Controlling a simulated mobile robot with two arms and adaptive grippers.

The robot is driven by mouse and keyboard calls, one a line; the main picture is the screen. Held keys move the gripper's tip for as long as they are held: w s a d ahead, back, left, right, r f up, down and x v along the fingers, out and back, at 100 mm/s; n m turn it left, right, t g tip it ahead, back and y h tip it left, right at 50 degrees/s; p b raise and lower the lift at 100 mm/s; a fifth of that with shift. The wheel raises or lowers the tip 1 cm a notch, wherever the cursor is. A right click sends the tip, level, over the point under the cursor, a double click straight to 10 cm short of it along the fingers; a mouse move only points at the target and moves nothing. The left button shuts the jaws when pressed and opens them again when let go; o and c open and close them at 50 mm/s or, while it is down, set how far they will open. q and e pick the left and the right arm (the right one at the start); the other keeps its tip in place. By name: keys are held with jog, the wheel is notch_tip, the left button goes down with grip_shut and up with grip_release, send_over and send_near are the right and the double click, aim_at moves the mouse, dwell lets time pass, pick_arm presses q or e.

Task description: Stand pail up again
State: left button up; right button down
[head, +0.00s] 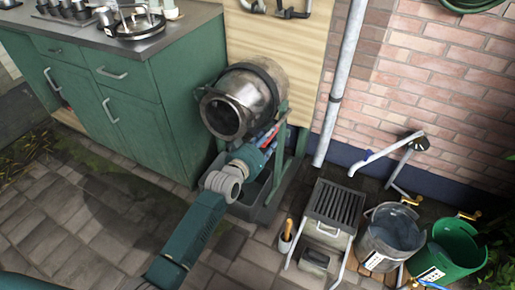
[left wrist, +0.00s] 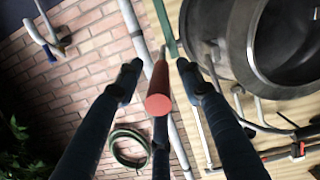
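A steel drum (head: 226,112) sits tilted in a green frame (head: 303,128), its dark open mouth toward me. It also shows in the left wrist view (left wrist: 285,45). A metal pail (head: 375,247) and a green pail (head: 445,262) stand upright at the right. My left gripper (head: 265,148) is in front of the frame, below the drum. In the left wrist view, its fingers (left wrist: 159,78) are apart on either side of a red-ended bar (left wrist: 158,104), with gaps visible. Contact cannot be told. My right gripper is not in view.
A green cabinet (head: 130,110) stands left of the drum, with metal vessels on its top. A slatted stand (head: 336,203) is between the frame and the pails. A grey pipe (head: 342,80) runs up the brick wall. Paving at lower left is clear.

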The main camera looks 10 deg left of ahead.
pick_arm(q)
jog(key=v, duration=1)
jog(key=shift+f, duration=0.15)
